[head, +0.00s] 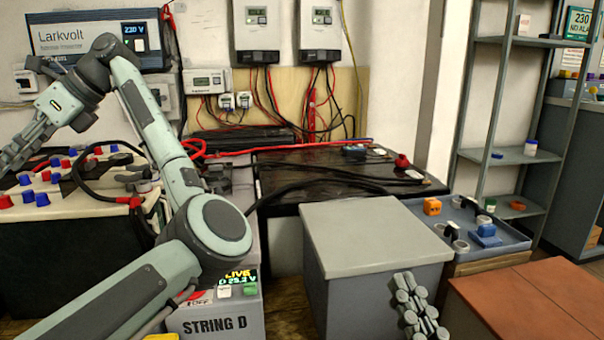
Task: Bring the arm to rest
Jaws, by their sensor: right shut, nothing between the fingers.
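My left arm rises from the lower left, bends at a large elbow and folds back to the left. My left gripper (22,140) hangs at the left edge, above the battery top with red and blue caps; its tips are partly cut off and I cannot tell how its fingers stand. My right gripper (405,281) points up at the bottom, in front of the grey box. Its fingers are together and nothing is between them.
A grey box (375,238) with a pale lid stands centre right, beside a blue-grey tray (513,242) of small parts. A STRING D box (218,318) sits below my left elbow. A black battery bank (290,172) lies behind. A red-brown surface (540,295) is clear at right.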

